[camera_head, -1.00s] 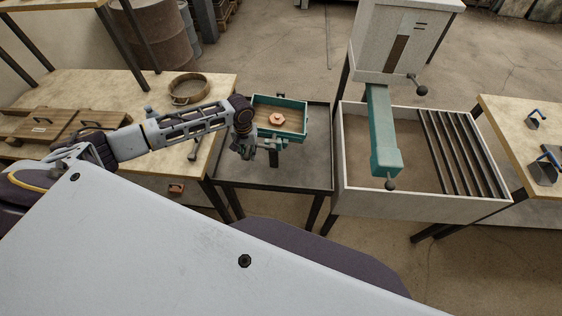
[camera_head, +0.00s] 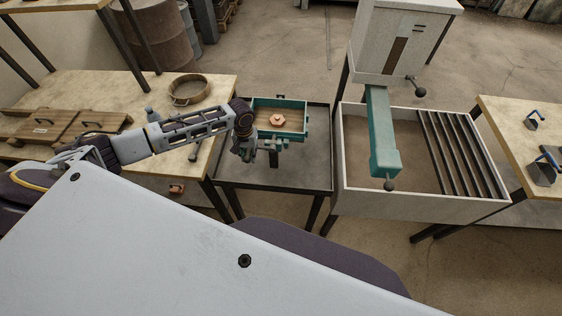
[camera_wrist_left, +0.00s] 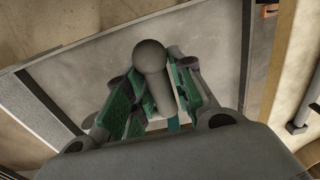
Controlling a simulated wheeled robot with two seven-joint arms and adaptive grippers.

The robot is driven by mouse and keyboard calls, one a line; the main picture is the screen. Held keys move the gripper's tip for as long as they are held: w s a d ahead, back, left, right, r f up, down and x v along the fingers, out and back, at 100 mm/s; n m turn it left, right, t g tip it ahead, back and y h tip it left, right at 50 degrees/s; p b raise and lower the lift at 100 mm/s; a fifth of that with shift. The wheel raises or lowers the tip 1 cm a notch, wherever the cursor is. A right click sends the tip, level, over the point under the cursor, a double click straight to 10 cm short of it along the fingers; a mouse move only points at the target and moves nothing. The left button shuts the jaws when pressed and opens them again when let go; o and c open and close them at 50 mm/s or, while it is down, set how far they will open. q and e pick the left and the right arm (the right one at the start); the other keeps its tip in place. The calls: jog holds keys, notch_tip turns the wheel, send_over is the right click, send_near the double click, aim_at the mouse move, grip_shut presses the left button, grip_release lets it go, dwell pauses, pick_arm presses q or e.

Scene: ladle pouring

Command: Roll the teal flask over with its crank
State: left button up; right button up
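The teal flask (camera_head: 305,121) is an open rectangular frame with a brown fill and an orange-brown hexagonal piece (camera_head: 277,120). It sits over a dark stand (camera_head: 300,175) in the middle of the head view. My left gripper (camera_head: 262,149) is at its near left side. In the left wrist view, the grey knob and stem of a crank handle (camera_wrist_left: 150,58) lie between the green-padded fingers of this gripper (camera_wrist_left: 158,98). Whether the pads press on the stem is unclear. My right gripper is not in view.
A wooden table (camera_head: 85,88) at the left holds a round sieve (camera_head: 188,100) and wooden boards (camera_head: 45,130). A pale bin (camera_head: 430,204) with dark slats and a teal arm (camera_head: 383,135) stands right of the stand. Another table (camera_head: 510,115) is at the far right.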

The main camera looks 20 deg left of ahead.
pick_arm(q)
jog(key=o, duration=0.6)
jog(key=shift+s+a+f, duration=0.1)
jog(key=shift+s+f, duration=0.1)
jog(key=shift+o, duration=0.2)
jog(key=shift+r, duration=0.2)
jog(key=shift+s+d+r, duration=0.15)
jog(key=shift+s+r, duration=0.3)
jog(key=shift+r, duration=0.7)
jog(key=shift+s+d+r, duration=0.2)
jog(key=shift+s+r, duration=0.25)
jog(key=shift+r, duration=0.65)
jog(key=shift+s+d+r, duration=0.15)
jog(key=shift+s+r, duration=0.3)
jog(key=shift+r, duration=0.7)
jog(key=shift+d, duration=0.1)
